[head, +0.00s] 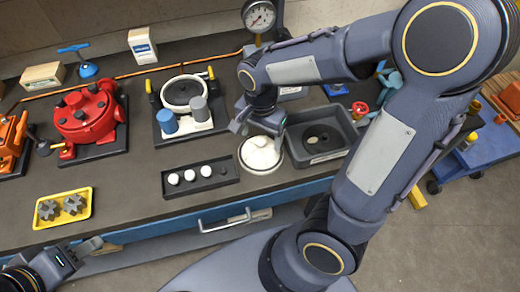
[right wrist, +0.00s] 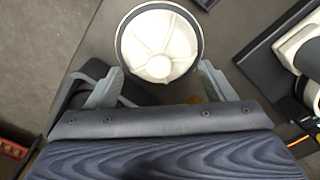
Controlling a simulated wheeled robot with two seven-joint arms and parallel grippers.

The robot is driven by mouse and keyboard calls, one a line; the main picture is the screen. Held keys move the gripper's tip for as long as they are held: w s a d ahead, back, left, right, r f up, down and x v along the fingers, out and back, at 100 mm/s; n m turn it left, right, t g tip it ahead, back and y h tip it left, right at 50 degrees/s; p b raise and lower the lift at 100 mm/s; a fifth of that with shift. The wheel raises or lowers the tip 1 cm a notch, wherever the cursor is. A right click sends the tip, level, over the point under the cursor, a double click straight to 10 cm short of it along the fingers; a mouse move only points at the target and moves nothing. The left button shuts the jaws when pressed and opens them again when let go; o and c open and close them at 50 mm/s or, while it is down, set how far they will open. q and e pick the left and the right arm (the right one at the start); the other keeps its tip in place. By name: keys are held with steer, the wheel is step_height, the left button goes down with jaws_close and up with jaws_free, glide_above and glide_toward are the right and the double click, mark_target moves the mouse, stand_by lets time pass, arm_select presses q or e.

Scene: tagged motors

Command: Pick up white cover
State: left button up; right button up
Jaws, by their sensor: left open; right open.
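The white cover (head: 260,153) is a round ribbed disc on the bench, between the black tray of white balls and the grey bin. In the right wrist view the white cover (right wrist: 158,45) has a dark ring near its rim and a small central knob. My right gripper (head: 258,125) is over the cover's far side, pointing down. In the right wrist view its two fingers (right wrist: 160,82) are spread apart at the cover's near edge, with nothing held. Whether they touch it I cannot tell. My left gripper (head: 80,248) is open and empty at the bench's front left.
The grey bin (head: 345,133) holding dark round parts stands close right of the cover. A black tray (head: 230,178) with several white balls lies left. Behind are a pump assembly (head: 183,90) and a red motor housing (head: 88,118). A yellow tray (head: 80,218) holds gears.

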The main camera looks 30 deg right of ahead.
mark_target(261, 149)
steer(key=shift+f, duration=1.45)
steer(key=c, duration=0.8)
steer(key=shift+r, duration=0.1)
steer(key=shift+c, duration=0.2)
